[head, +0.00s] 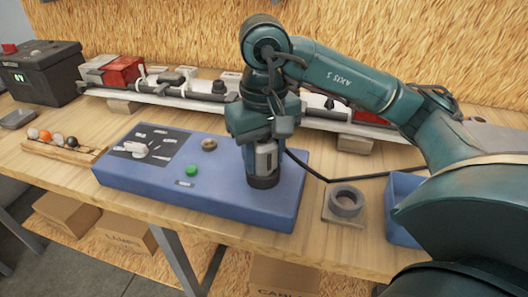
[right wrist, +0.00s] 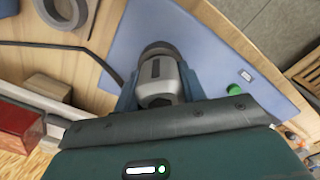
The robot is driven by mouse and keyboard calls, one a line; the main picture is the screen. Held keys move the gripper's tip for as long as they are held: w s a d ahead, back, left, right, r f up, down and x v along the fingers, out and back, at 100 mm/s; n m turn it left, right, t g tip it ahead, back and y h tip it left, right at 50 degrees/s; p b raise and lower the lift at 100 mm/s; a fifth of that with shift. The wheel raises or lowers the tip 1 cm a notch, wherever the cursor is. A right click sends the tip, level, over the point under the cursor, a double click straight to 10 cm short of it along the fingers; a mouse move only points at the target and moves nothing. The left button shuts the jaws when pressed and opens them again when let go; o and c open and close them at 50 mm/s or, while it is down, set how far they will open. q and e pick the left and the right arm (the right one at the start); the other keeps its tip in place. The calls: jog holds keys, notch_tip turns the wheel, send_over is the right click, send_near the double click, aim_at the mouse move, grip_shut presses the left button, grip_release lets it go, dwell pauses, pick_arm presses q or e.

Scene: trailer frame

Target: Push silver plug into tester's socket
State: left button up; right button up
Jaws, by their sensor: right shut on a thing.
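The blue tester (head: 140,177) lies on the wooden bench, with a dial panel, a green button (head: 192,170) and a small brass round fitting on top. My right gripper (head: 262,150) points down over the tester's right part and is shut on the silver plug (head: 266,160). The plug looks upright, with a dark ring at its lower end against the tester top. In the right wrist view the plug (right wrist: 158,72) sits between the fingers, above the dark ring (right wrist: 160,48). The socket's opening is hidden, and I cannot tell how deep the plug sits. My left gripper is out of view.
A grey ring-shaped holder (head: 345,202) stands right of the tester, near a blue bin (head: 400,210). A black cable runs from the gripper area to the right. A long rail assembly (head: 190,98) lies behind. A wooden rack of balls (head: 62,145) and a black battery (head: 42,72) are left.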

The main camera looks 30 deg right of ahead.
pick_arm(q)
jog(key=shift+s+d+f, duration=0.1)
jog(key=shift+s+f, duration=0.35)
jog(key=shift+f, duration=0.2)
pick_arm(e)
jog(key=shift+f, duration=0.1)
jog(key=o, duration=1.2)
jog(key=shift+c, duration=0.2)
jog(key=shift+r+p, duration=2.6)
jog(key=shift+r, duration=1)
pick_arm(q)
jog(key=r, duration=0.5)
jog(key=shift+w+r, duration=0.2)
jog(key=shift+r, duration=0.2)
